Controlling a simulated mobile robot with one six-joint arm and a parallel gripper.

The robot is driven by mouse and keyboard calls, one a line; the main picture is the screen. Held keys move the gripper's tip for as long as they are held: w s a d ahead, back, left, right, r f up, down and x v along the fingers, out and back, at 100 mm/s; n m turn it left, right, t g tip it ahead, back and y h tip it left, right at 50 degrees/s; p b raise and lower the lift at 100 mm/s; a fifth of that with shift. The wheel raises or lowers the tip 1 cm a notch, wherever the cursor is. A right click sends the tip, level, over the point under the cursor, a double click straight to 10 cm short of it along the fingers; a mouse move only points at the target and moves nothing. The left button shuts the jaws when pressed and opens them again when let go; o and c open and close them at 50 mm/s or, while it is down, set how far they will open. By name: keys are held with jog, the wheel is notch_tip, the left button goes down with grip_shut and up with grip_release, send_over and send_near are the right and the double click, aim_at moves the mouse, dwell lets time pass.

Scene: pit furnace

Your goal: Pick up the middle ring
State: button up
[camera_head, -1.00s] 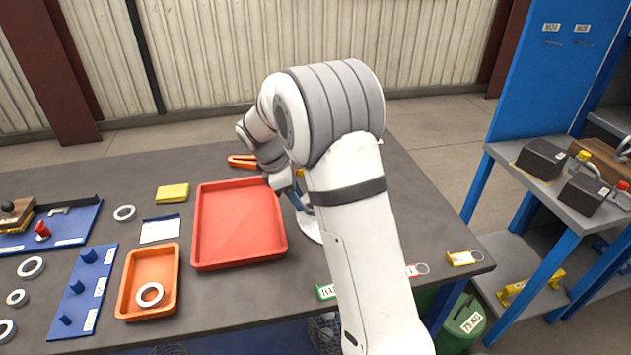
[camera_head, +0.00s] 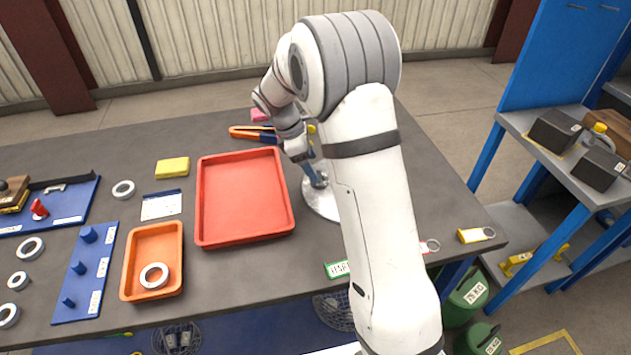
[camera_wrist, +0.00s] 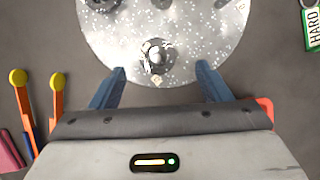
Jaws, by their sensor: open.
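Three pale rings stand in a column at the far left of the head view: an upper ring (camera_head: 30,249), a middle ring (camera_head: 18,281) and a lower ring (camera_head: 8,315). Another ring (camera_head: 154,275) lies in the orange tray (camera_head: 128,285), and one more (camera_head: 123,190) lies behind the blue peg board (camera_head: 70,308). My gripper (camera_wrist: 160,82) is open and empty, its blue fingers apart over a round speckled metal plate (camera_wrist: 112,45) with a small knob. In the head view my arm partly hides the gripper and plate. The gripper is far right of the rings.
A red tray (camera_head: 240,235) lies between my gripper and the orange tray. A yellow block (camera_head: 172,167) and a white label card (camera_head: 161,205) lie behind the orange tray. Orange-handled tools (camera_wrist: 57,95) lie left of the gripper in the wrist view. A green tag (camera_head: 338,270) lies near the front edge.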

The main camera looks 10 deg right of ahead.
aim_at(317, 183)
jog(key=x, duration=0.5)
jog(key=shift+w+f+p, duration=0.2)
jog(key=shift+f+p, duration=0.1)
jog(key=shift+a, duration=0.1)
jog(key=c, duration=1.1)
jog(key=shift+r, duration=0.1)
jog(key=shift+c, duration=0.2)
